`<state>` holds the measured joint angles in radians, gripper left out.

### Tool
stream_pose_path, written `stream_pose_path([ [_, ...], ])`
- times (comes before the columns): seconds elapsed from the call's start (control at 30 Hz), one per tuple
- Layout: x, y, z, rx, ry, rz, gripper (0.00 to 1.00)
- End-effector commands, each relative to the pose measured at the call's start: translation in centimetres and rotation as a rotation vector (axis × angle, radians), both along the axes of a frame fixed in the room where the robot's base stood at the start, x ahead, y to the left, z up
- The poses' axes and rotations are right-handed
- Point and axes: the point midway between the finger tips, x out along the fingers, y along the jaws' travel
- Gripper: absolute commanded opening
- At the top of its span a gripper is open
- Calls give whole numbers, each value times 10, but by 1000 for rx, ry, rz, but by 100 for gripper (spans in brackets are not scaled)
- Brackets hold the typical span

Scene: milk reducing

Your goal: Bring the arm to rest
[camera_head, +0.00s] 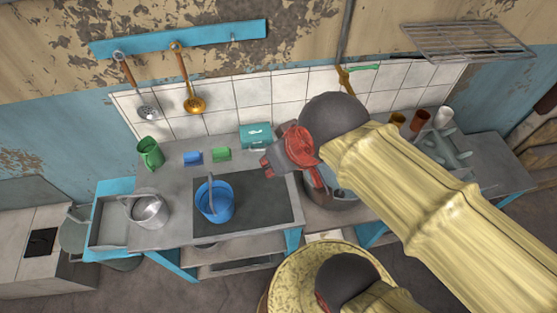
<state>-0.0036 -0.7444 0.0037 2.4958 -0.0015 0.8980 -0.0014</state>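My arm comes in from the lower right, with pale yellow links (410,190) and dark round joints. My gripper (280,163), with red and dark grey parts, is held out over the counter, in front of the tiled wall. Its fingers are small and partly hidden by its own body, so I cannot tell whether they are open or shut. No held object can be made out.
Below my gripper is a metal pot (335,195), partly hidden. A wire rack (467,40) hangs upper right.

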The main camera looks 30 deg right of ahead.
Motion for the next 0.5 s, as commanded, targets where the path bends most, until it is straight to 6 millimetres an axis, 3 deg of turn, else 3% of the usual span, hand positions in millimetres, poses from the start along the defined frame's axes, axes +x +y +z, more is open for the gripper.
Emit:
stream_pose_path([
  [0.33,-2,-1,0,2,-3,-7,23],
  [0.5,-2,-1,-17,2,-3,-6,23],
])
